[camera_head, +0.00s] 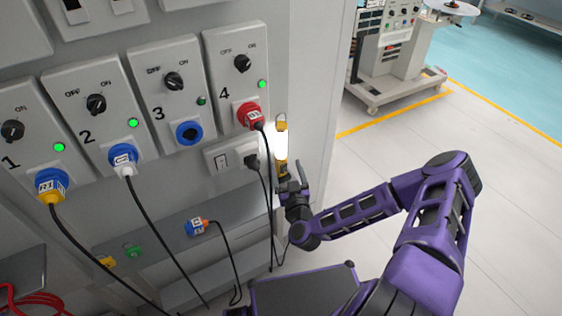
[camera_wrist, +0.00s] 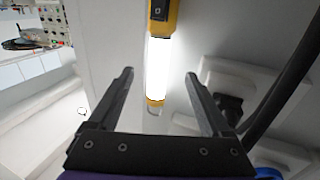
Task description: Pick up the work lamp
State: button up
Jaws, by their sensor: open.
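The work lamp (camera_head: 281,141) is a lit white tube with yellow ends, hanging upright on the grey cabinet wall right of panel 4. My gripper (camera_head: 292,178) is at its lower end in the head view. In the wrist view the lamp (camera_wrist: 158,70) lies in the gap between the two dark fingers of my gripper (camera_wrist: 160,73). The fingers are spread wide, with space on both sides of the lamp. Its far end runs out of the top of the wrist view. I cannot tell how deep the lamp sits between the fingers.
Left of the lamp, a black plug (camera_head: 252,161) sits in a wall socket, and its cable hangs close by. A red plug (camera_head: 250,116) is in panel 4. An unplugged blue-and-orange connector (camera_head: 197,227) lies on the ledge. The floor (camera_head: 400,160) to the right is clear.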

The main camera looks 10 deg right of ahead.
aim_at(282, 153)
jog(key=w, duration=0.7)
jog(key=shift+w+d+f, duration=0.1)
jog(key=shift+w+f, duration=0.1)
jog(key=shift+w, duration=0.15)
grip_shut()
jog(key=shift+r, duration=0.1)
dwell(1.0)
